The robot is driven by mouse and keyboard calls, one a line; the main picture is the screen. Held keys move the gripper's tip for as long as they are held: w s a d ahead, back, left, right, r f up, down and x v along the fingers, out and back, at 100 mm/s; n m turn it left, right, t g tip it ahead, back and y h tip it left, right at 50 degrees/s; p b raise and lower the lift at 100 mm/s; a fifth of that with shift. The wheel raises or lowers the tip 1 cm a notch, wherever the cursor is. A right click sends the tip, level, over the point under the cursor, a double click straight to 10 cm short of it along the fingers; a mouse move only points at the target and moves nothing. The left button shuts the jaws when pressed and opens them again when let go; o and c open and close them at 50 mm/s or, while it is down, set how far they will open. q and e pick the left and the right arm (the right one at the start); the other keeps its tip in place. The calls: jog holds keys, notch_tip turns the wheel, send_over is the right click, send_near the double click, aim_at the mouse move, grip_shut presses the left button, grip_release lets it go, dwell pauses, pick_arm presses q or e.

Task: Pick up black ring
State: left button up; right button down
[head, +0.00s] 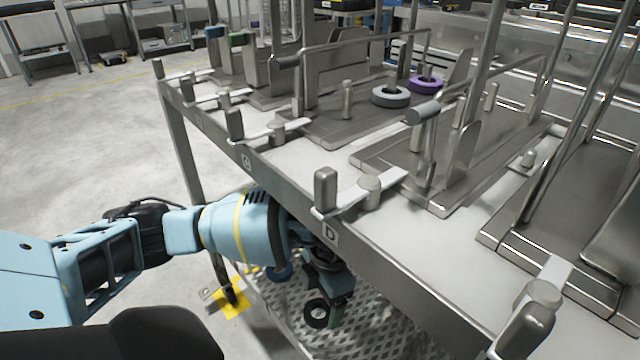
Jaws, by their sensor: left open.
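The black ring (316,313) lies on the perforated lower shelf (375,335) under the steel table, low in the middle of the head view. My left arm comes in from the left and reaches under the table's front edge. My left gripper (327,298) is open, pointing down, right at the black ring and partly overlapping it in the picture. The ring's hole shows, and I cannot tell whether a finger touches it. The table edge and the wrist hide part of the gripper. My right gripper is not in view.
A blue ring (280,272) lies behind the wrist on the lower shelf. A grey ring (391,97) and a purple ring (427,84) sit on the table top among metal fixtures. The table's front edge (290,190) is close above my wrist. The floor at left is clear.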

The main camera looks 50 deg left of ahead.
aim_at(318, 316)
pick_arm(q)
jog(key=f, duration=0.3)
jog(key=shift+s+b, duration=0.25)
jog(key=shift+b, duration=0.15)
jog(key=shift+r, duration=0.1)
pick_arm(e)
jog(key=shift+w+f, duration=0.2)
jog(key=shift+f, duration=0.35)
pick_arm(q)
jog(key=shift+c, duration=1.2)
jog(key=c, duration=0.8)
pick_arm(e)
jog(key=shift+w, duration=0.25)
pick_arm(q)
jog(key=shift+r, duration=0.1)
jog(key=shift+c, duration=0.2)
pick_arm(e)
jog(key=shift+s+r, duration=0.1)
